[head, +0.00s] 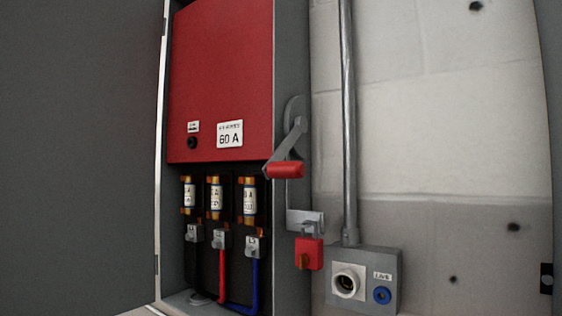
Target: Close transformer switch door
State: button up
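The transformer switch box (291,60) is a grey cabinet on the wall, and its front is open. Its door (75,150) is a large dark grey panel that fills the left of the head view, swung out to the left on the cabinet's left edge. Inside are a red panel (220,75) marked 60 A, three fuses (216,197) and black, red and blue cables (222,270). A lever with a red grip (285,170) is on the cabinet's right side, pointing down. A red padlock (309,253) hangs below it. My gripper is not in view.
A vertical metal conduit (348,120) runs down the wall to a grey outlet box (385,262) with a round socket and a blue socket labelled LIVE. A grey edge stands at the far right.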

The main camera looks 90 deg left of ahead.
aim_at(80, 79)
jog(key=u, duration=0.05)
jog(key=k, duration=0.25)
jog(key=u, duration=4.1)
jog(key=k, duration=0.5)
jog(key=z, duration=0.75)
jog(key=k, duration=0.5)
jog(key=u, duration=2.1)
jog(key=i, duration=0.9)
jog(key=u, duration=0.05)
